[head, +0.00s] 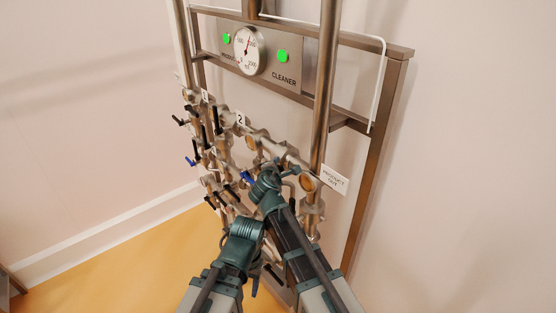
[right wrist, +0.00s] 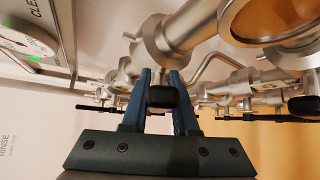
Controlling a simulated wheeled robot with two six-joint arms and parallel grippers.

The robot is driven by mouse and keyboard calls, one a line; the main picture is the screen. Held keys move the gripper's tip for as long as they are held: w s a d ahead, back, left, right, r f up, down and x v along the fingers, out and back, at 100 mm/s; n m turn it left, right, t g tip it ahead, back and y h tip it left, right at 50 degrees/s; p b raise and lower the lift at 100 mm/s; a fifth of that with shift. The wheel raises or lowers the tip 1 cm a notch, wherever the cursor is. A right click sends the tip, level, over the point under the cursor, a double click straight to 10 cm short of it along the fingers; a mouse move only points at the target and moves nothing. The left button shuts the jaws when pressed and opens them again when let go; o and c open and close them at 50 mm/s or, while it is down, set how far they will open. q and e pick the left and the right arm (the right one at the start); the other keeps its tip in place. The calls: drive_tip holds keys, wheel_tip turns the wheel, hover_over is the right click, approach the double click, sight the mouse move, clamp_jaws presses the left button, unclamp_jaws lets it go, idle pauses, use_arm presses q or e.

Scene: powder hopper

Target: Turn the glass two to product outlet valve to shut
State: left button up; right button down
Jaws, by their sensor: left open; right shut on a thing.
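The product outlet pipe run (head: 285,152) slopes down to the right from the tag "2" (head: 240,119) to the "PRODUCT OUT" sign (head: 334,180). Amber sight glasses (head: 308,182) sit along it. My right gripper (head: 248,177) is at this run, left of the lower glass. In the right wrist view its two blue fingers (right wrist: 160,98) are shut on a black-gripped valve handle (right wrist: 163,97), below a steel pipe fitting. My left gripper (head: 243,232) is lower and further left, open; its fingertips are mostly hidden by its wrist.
Several other valves with black or blue handles (head: 192,161) crowd the pipework to the left. A steel frame (head: 375,170) and a vertical pipe (head: 325,90) stand at the right. A gauge panel (head: 290,72) is above. The orange floor (head: 130,250) is open at left.

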drive_tip(key=shift+w+a+r+n+g+p, duration=0.15)
drive_tip(key=shift+r+n+g+p, duration=0.2)
drive_tip(key=shift+p, duration=0.4)
drive_tip(key=shift+f, duration=0.1)
drive_tip(key=c, duration=0.7)
unclamp_jaws()
